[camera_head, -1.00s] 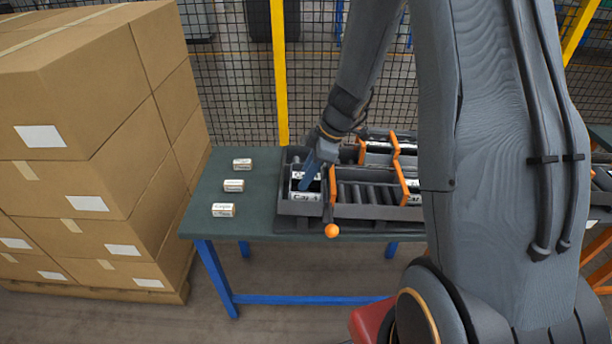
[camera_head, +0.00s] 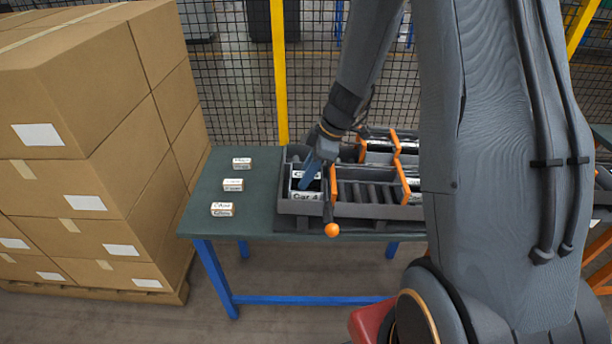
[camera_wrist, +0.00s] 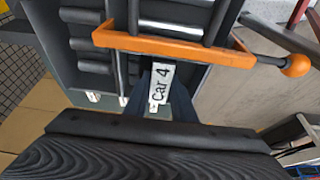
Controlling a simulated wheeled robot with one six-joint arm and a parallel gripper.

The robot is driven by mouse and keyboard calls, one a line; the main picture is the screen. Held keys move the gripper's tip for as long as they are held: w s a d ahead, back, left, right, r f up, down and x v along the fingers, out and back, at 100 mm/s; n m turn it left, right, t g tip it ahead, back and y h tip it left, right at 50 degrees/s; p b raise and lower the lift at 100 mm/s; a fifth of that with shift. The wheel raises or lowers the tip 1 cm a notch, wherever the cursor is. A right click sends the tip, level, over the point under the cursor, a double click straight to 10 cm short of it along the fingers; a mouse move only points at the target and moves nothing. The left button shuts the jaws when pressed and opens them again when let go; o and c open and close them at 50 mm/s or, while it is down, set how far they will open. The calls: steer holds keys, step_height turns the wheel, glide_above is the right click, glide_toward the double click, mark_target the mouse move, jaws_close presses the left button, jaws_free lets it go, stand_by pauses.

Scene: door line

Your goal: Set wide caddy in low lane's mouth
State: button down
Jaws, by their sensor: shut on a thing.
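In the wrist view the label (camera_wrist: 161,84) shows between the two dark blue fingers, which are shut on the caddy. An orange gate (camera_head: 331,186) with a ball end (camera_head: 332,230) stands just right of the caddy. Whether the caddy rests fully on the lane floor is hard to tell.
Three small labelled blocks (camera_head: 233,185) stand in a row on the green table (camera_head: 215,210), left of the rack. A second orange gate (camera_head: 402,181) crosses farther right. Stacked cartons (camera_head: 90,150) fill the left. A mesh fence (camera_head: 235,100) with a yellow post (camera_head: 279,70) stands behind.

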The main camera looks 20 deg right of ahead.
stand_by(0.3)
steer(key=c, duration=1.4)
jaws_free()
steer(key=shift+b+v, duration=0.85)
steer(key=shift+v, duration=3.05)
steer(key=shift+s+a, duration=0.1)
steer(key=shift+s, duration=0.25)
steer(key=shift+s+a+r+m+h, duration=0.1)
steer(key=shift+s+a+m+h, duration=0.45)
steer(key=shift+s+m, duration=2)
steer(key=shift+s+a+m+h, duration=0.25)
steer(key=shift+s+m+h, duration=0.6)
steer(key=shift+s+m, duration=1.65)
steer(key=shift+s+a+r+m+h, duration=0.1)
steer(key=shift+s+a+m+h, duration=0.45)
steer(key=shift+s+m, duration=1.95)
